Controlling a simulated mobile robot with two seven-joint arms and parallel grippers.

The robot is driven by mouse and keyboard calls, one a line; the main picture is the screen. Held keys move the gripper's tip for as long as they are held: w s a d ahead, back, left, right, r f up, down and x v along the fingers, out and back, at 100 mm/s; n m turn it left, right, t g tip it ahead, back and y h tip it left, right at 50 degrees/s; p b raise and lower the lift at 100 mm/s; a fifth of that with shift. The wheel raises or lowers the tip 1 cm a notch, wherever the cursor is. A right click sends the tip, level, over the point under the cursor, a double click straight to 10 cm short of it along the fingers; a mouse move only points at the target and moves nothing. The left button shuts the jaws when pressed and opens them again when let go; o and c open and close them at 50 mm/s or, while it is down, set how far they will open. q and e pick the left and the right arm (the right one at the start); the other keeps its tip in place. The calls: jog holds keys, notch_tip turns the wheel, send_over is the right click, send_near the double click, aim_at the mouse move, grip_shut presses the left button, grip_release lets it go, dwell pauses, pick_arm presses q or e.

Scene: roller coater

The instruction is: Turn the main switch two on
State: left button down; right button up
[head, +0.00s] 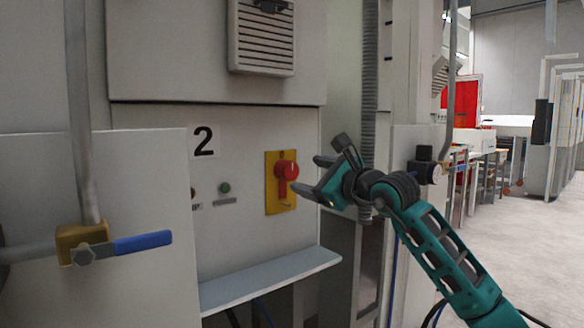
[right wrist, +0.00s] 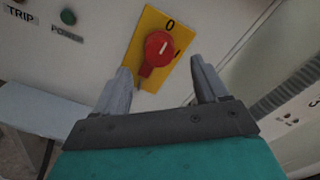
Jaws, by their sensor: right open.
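The main switch two is a red rotary knob (head: 287,170) on a yellow plate (head: 281,201), on the cabinet panel under a black "2" label (head: 204,141). In the right wrist view the knob (right wrist: 157,53) shows a white mark, with a "0" printed above it on the yellow plate (right wrist: 153,21). My right gripper (head: 312,176) is open and stands just right of the knob in the head view. In the right wrist view its two fingers (right wrist: 160,88) point toward the knob, which appears between and beyond their tips; nothing is between them. My left gripper is not in view.
A green power button (head: 224,187) sits left of the switch. A grey ledge (head: 270,279) sticks out below the panel. A blue-handled valve (head: 143,242) is at the left front. A corrugated hose (head: 370,80) and a post stand right of the panel. Open floor lies at the right.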

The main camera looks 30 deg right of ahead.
aim_at(292, 171)
jog(key=w, duration=0.5)
jog(key=shift+w+a+p, duration=0.2)
jog(key=shift+w+p, duration=0.1)
jog(key=shift+p, duration=0.1)
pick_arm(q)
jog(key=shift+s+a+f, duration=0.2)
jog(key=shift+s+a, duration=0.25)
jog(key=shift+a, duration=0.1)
pick_arm(e)
jog(key=shift+w+a, duration=0.1)
jog(key=shift+w, duration=0.45)
jog(key=shift+c, duration=0.2)
jog(key=c, duration=1)
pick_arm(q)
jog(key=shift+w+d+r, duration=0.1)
